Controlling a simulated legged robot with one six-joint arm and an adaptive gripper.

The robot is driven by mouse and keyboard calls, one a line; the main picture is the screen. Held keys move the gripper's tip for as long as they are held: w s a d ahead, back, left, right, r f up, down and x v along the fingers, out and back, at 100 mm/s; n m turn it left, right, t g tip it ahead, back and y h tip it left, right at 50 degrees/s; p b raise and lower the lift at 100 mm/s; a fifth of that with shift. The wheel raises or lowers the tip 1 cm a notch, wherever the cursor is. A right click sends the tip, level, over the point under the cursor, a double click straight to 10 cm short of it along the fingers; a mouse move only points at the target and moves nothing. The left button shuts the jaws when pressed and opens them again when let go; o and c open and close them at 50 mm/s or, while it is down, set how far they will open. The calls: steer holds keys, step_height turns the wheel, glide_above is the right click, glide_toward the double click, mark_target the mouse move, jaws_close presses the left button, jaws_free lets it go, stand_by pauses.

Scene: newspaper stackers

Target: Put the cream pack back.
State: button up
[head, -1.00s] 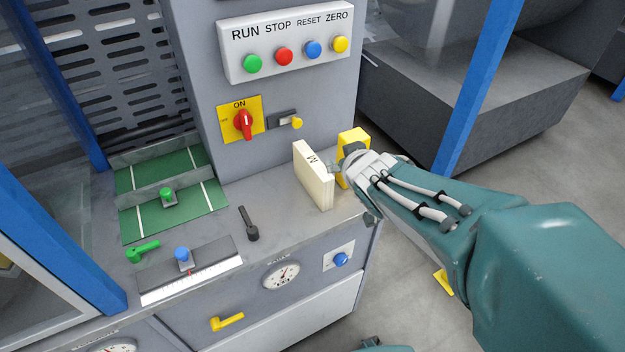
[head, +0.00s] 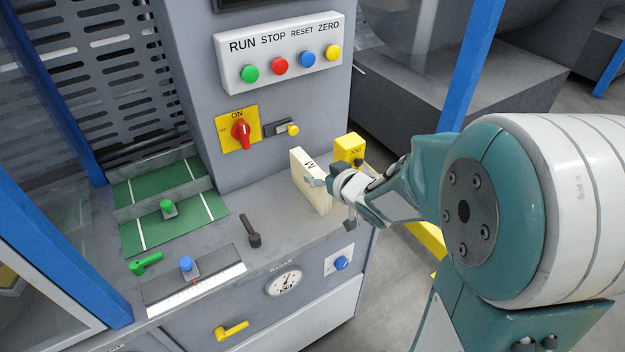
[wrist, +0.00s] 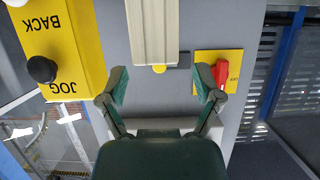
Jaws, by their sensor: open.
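The cream pack (head: 308,181), a thin upright block marked M, stands on the grey ledge at the right end of the machine. My gripper (head: 318,184) is at its near right side in the head view. In the wrist view the pack (wrist: 153,30) is at top centre, lying ahead of and between the two spread fingers of my gripper (wrist: 160,90). The fingers are open with a clear gap between them. Whether a finger touches the pack cannot be told from the head view.
A yellow JOG/BACK box (head: 349,149) with a black knob (wrist: 41,69) stands close beside the pack. A red switch on a yellow plate (head: 237,129) and a yellow-tipped lever (head: 291,129) are on the wall behind. A black lever (head: 251,232) stands left on the ledge (head: 284,226).

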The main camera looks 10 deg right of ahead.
mark_target(311, 167)
steer(key=shift+w+a+f, duration=0.15)
steer(key=shift+w+a, duration=0.1)
steer(key=shift+w, duration=0.1)
steer(key=x, duration=0.3)
steer(key=shift+w+a+f, duration=0.1)
steer(key=shift+w+f, duration=0.05)
steer(key=shift+w, duration=0.1)
steer(key=shift+w+f, duration=0.2)
steer(key=shift+w, duration=0.2)
steer(key=shift+d, duration=0.25)
steer(key=c, duration=0.4)
steer(key=shift+a, duration=0.25)
jaws_close()
